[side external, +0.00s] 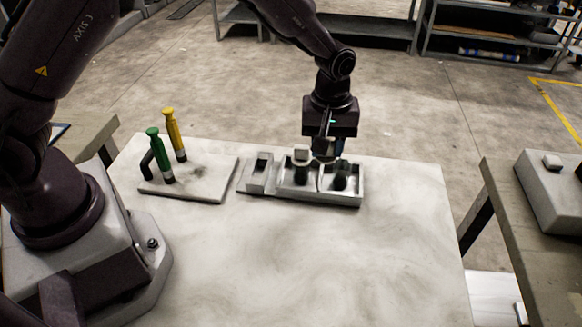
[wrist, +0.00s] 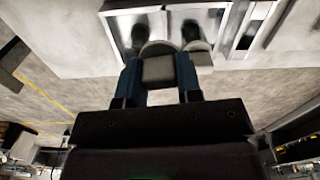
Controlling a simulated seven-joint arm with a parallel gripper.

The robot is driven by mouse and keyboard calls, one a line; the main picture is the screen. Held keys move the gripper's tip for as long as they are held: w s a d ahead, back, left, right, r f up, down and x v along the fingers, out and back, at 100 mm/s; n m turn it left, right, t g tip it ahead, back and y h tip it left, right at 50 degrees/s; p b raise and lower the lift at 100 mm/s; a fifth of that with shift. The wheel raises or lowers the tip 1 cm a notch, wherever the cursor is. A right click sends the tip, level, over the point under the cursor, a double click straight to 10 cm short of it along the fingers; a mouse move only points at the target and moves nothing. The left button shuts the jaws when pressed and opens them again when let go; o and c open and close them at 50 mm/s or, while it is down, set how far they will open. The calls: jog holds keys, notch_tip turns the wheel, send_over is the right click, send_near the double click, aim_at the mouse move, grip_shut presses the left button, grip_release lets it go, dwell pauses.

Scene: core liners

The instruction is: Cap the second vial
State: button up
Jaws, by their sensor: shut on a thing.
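My gripper (wrist: 158,82) is shut on a grey cap (wrist: 158,68), held between its two blue fingers. In the side view my gripper (side external: 326,157) hangs over the right part of a grey metal tray (side external: 336,201). A dark vial (side external: 341,183) stands in the tray's right compartment, partly hidden by the gripper; the wrist view shows it just beyond the held cap (wrist: 139,36). The other dark vial (side external: 301,174) stands in the middle compartment with a pale grey cap (side external: 301,155) on top. I cannot tell whether the held cap touches the right vial.
A smaller block with a dark slot (side external: 260,172) forms the tray's left end. To the left, a pale board (side external: 205,187) carries a green-topped tool (side external: 154,141), a yellow-topped tool (side external: 172,130) and a dark post (side external: 146,164). The front of the table (side external: 300,265) is clear.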

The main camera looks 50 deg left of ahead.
jog(key=w+r+m, duration=0.1)
jog(key=w+r, duration=0.2)
jog(key=w, duration=0.2)
jog(key=shift+d+f, duration=0.15)
jog(key=shift+f, duration=3.15)
jog(key=shift+f, duration=0.15)
jog(key=o, duration=1.5)
jog(key=shift+c, duration=0.2)
notch_tip(320, 180, up, 7)
